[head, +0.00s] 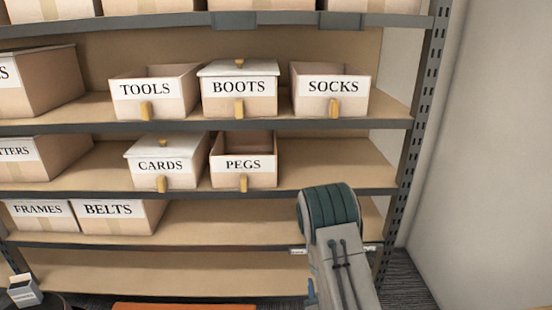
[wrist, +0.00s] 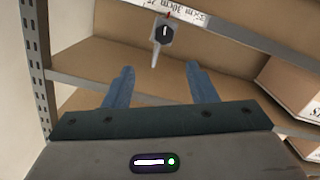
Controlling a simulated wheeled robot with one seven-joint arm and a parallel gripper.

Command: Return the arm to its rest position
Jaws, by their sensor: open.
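My gripper (wrist: 160,67) shows in the wrist view with two blue fingers spread apart and nothing between them. Beyond the fingertips are the tan shelf boards. In the head view my arm rises from the bottom edge at the right, in front of the lower shelves. My gripper cannot be made out clearly there.
A metal shelf rack (head: 420,105) holds labelled boxes, among them the SOCKS box (head: 331,107), lidded BOOTS box (head: 239,108) and open PEGS box (head: 243,180). A dark tag with a pale point (wrist: 163,33) is near the shelf edge. The lower right shelves are empty. A wall stands right.

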